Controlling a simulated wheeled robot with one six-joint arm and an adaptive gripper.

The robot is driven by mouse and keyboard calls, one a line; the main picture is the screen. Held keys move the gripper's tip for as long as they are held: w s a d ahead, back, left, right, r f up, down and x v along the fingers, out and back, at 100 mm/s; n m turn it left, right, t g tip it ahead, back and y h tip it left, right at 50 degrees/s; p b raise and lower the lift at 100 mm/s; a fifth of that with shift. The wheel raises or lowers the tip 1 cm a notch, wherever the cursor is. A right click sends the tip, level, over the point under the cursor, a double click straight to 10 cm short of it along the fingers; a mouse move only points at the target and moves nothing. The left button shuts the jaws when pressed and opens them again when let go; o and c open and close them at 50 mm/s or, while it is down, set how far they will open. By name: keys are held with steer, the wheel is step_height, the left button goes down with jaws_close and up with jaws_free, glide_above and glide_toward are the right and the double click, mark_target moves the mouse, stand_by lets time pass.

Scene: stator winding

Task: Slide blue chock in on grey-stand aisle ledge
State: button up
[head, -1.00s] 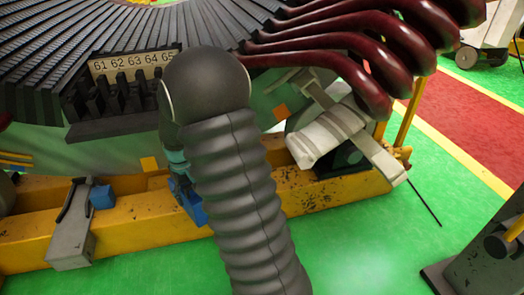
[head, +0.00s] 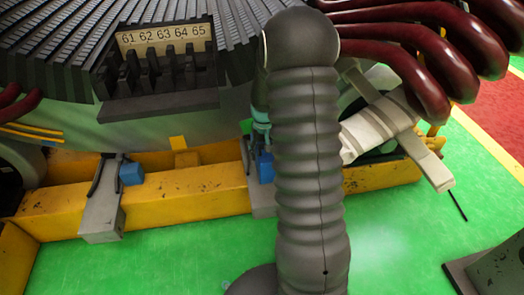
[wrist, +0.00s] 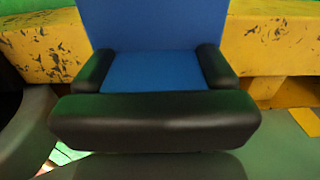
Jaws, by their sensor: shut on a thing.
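My gripper (wrist: 155,85) is shut on a blue chock (wrist: 152,28), which fills the upper middle of the wrist view between black finger pads. In the head view a blue piece (head: 264,166), likely this chock, shows just left of my arm, beside a grey stand (head: 262,202) that my arm partly hides. The gripper itself is mostly hidden there. I cannot tell whether the held chock touches the ledge. A second blue chock (head: 132,173) sits on the left grey stand (head: 101,215).
A yellow beam (head: 185,200) runs behind the stands, below the large stator (head: 75,65) with its numbered slot rack (head: 165,38). Dark red coils (head: 430,60) and a white strapped bundle (head: 380,125) lie to the right.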

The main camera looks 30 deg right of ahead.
step_height(320, 180, down, 5)
steer(key=b, duration=0.3)
steer(key=shift+f, duration=0.85)
steer(key=shift+f, duration=0.4)
steer(key=shift+w, duration=0.2)
steer(key=shift+w+d+p, duration=0.2)
steer(key=shift+w+d, duration=0.2)
steer(key=shift+w, duration=1.05)
steer(key=shift+w+d+p, duration=0.15)
steer(key=shift+w+d, duration=0.3)
steer(key=shift+w, duration=1.05)
steer(key=shift+w+d+p, duration=0.2)
steer(key=shift+w+d, duration=0.2)
steer(key=shift+w, duration=1.05)
steer(key=o, duration=1.4)
steer(key=shift+c, duration=0.2)
step_height(320, 180, up, 12)
steer(key=shift+r, duration=0.1)
